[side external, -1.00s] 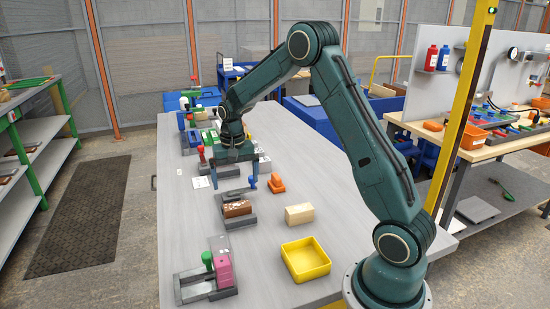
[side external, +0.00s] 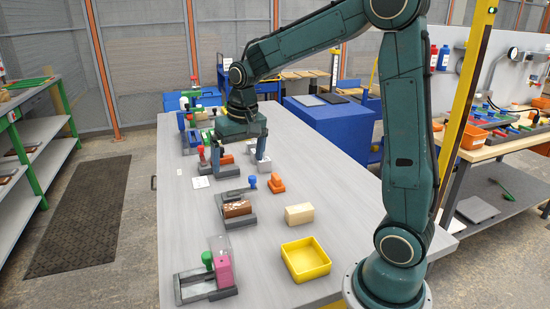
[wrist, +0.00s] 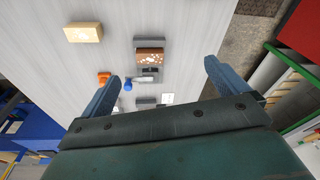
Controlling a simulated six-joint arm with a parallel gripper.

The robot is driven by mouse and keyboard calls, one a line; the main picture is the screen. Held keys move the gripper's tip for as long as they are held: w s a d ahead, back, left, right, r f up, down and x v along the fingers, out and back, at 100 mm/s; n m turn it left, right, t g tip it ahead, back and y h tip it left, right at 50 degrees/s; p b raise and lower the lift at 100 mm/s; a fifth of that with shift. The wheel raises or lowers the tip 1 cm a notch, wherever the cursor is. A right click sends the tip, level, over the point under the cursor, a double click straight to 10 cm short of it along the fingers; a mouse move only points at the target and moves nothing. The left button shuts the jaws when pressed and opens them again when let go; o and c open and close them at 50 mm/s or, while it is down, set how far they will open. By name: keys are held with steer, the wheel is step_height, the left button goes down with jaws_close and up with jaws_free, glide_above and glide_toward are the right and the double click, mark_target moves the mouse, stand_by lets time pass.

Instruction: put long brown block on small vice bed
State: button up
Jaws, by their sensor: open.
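The brown block (side external: 237,209), with pale speckles, lies in a small grey vice (side external: 229,224) with a blue-knobbed handle (side external: 252,181). In the wrist view the brown block (wrist: 150,56) sits between grey vice parts, with the blue knob (wrist: 127,85) below it. My gripper (side external: 239,165) is open and empty, above and behind the block, apart from it. Its two blue-grey fingers spread wide in the wrist view (wrist: 162,72). The face of the bed under the block is hidden.
A yellow tray (side external: 304,260) and a pale tan block (side external: 299,214) lie to the right. An orange piece (side external: 276,183) is near the vice. A vice with a pink block (side external: 224,271) and green knob stands in front. More fixtures crowd the far table end.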

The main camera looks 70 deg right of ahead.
steer(key=s+a+r+n+t, duration=0.2)
steer(key=s+a, duration=0.3)
steer(key=s, duration=0.5)
steer(key=s+a+r+n+t, duration=0.1)
steer(key=s+a+r+n, duration=0.2)
steer(key=s, duration=0.7)
steer(key=shift+s+a+r+n+t, duration=0.3)
steer(key=shift+s+a+n+t, duration=0.15)
steer(key=shift+a, duration=0.4)
steer(key=shift+w, duration=0.15)
steer(key=shift+c, duration=0.5)
